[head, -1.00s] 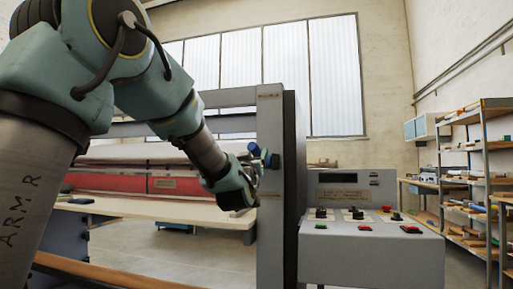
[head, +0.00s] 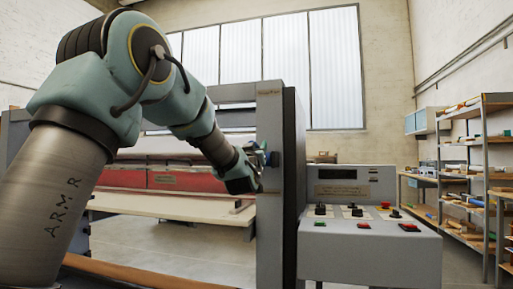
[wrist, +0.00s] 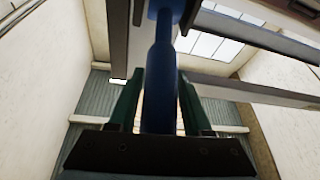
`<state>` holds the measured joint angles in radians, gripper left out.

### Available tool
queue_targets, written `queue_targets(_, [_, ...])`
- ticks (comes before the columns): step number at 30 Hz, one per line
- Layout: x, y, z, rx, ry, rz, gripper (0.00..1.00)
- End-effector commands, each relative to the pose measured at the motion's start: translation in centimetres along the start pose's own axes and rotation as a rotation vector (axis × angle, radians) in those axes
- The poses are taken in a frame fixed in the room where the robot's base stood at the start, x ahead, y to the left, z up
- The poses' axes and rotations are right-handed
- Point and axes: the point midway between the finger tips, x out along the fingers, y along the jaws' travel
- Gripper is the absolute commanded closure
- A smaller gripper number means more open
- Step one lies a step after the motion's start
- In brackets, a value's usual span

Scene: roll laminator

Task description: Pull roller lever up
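The blue roller lever (wrist: 160,85) runs lengthwise between the two green fingers of my gripper (wrist: 161,76) in the wrist view. A narrow gap shows on each side of it, so the fingers are around it but look open. In the head view my gripper (head: 256,160) is at the inner side of the grey right upright (head: 270,220) of the laminator. The lever's blue pivot end (head: 273,158) shows at the upright. The lever's handle is mostly hidden there by my gripper.
A grey control console (head: 370,245) with knobs and red and green buttons stands right of the upright. The laminator's red roller bed (head: 190,182) and pale table (head: 165,205) lie left of it. Shelving (head: 485,170) stands far right. Floor is clear between console and shelving.

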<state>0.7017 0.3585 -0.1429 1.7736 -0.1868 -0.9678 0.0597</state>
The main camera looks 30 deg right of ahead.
Motion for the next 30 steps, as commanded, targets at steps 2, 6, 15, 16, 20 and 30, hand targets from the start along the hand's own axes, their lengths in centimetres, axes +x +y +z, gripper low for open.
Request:
queue_targets(2, [-0.01, 0.0, -0.01, 0.0, 0.0, 0.0, 0.61])
queue_targets(6, [-0.01, 0.0, -0.01, 0.0, 0.0, 0.0, 0.77])
queue_targets(15, [-0.01, 0.0, -0.01, 0.0, 0.0, 0.0, 1.0])
queue_targets(16, [-0.01, 0.0, -0.01, 0.0, 0.0, 0.0, 1.0])
queue_targets(20, [-0.01, 0.0, 0.0, 0.0, 0.0, 0.0, 1.0])
queue_targets(30, [-0.02, 0.0, 0.0, 0.0, 0.0, 0.0, 1.0])
